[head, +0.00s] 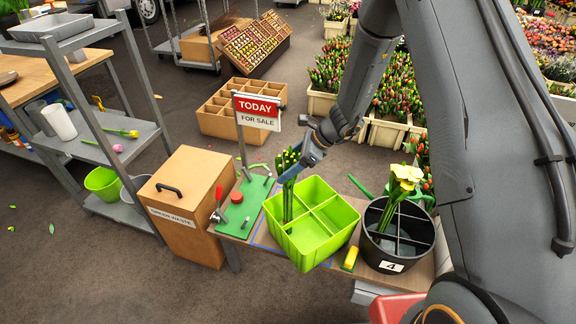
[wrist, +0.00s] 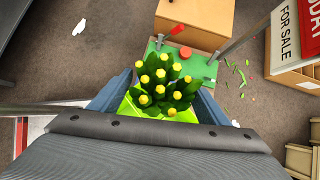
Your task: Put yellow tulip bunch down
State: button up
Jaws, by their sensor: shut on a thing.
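The yellow tulip bunch (head: 288,168) shows yellow-green buds on green stems. My gripper (head: 297,164) is shut on it from the right in the head view. The stems reach down into the left part of the lime-green divided crate (head: 318,255) on the wooden bench; I cannot tell whether they touch its floor. In the wrist view the yellow heads (wrist: 160,75) sit between the two blue-grey fingers (wrist: 158,98), with part of the lime crate (wrist: 183,116) below. The crate's other visible compartments look empty.
A black bucket (head: 398,245) marked 4 holds pale yellow flowers just right of the crate. A green board (head: 245,200) with a red button and the sale sign (head: 257,112) stand left. A wooden green-waste box (head: 190,205) is further left.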

jog(key=o, duration=2)
jog(key=shift+f, duration=0.1)
jog(key=b+v, duration=0.3)
jog(key=v, duration=0.9)
jog(key=s+d+r+n+h, duration=0.1)
jog(key=s+d+n+h, duration=0.1)
jog(key=s+n, duration=0.4)
jog(key=s+d+r+n+h, duration=0.2)
jog(key=s+d+n+h, duration=0.1)
jog(key=s+n, duration=0.4)
jog(key=s+d+r+n+h, duration=0.2)
jog(key=s+d+n, duration=0.2)
jog(key=s+n, duration=0.3)
jog(key=shift+s+d+r, duration=0.25)
jog(key=shift+s+d, duration=0.1)
jog(key=shift+s, duration=0.3)
